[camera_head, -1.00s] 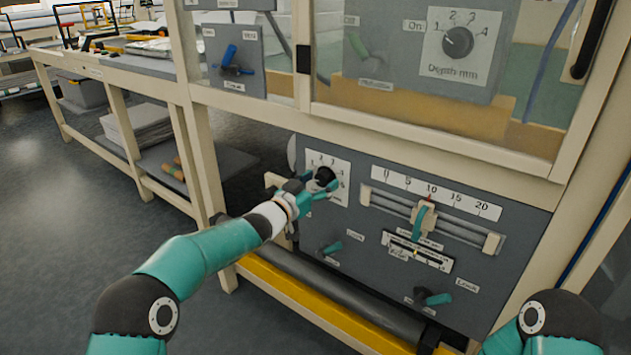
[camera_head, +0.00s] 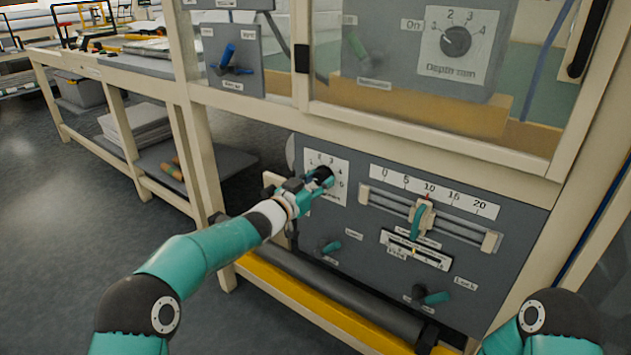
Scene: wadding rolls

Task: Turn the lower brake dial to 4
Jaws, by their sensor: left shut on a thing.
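The lower brake dial (camera_head: 324,174) is a black round knob on a white numbered plate (camera_head: 341,190) at the upper left of the grey lower panel. My left gripper (camera_head: 319,178) is shut on this dial, with its teal fingers around the knob. The gripper and knob hide part of the scale, and I cannot read which number the dial points to. My right arm shows only in part at the bottom right, and its gripper is out of view.
Right of the dial is a slider (camera_head: 422,216) on rails under a 0 to 20 scale. Teal-handled levers (camera_head: 331,246) (camera_head: 432,297) sit below. Behind glass above is a depth dial (camera_head: 456,41). A grey roller (camera_head: 330,290) and yellow bar (camera_head: 300,298) run along the panel's foot.

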